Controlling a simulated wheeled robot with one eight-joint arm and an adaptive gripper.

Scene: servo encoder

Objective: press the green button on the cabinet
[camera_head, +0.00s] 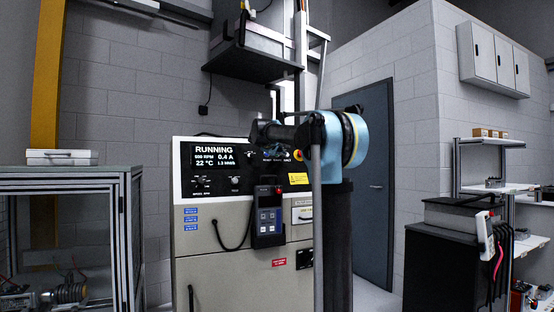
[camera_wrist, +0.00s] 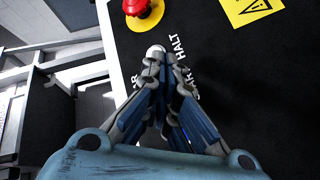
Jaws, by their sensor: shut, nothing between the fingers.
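The cabinet (camera_head: 245,277) stands ahead, with a black control panel (camera_head: 189,181) whose display (camera_head: 213,155) reads RUNNING. My gripper (camera_wrist: 164,68) is shut and empty in the wrist view. Its fingertips lie over the black panel near its light edge, beside white lettering that includes HALT (camera_wrist: 178,48). A pale rounded spot shows at the fingertips; I cannot tell whether it is part of a button. No green button can be made out clearly; the fingers cover part of the panel. In the head view my arm crosses the panel's right part, and the fingertips are not clear.
A red emergency button (camera_wrist: 143,8) sits just beyond my fingertips; it also shows in the head view (camera_head: 298,155). A yellow warning label (camera_wrist: 252,8) lies to its right. A handheld pendant (camera_head: 267,213) with a cable hangs on the cabinet front.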

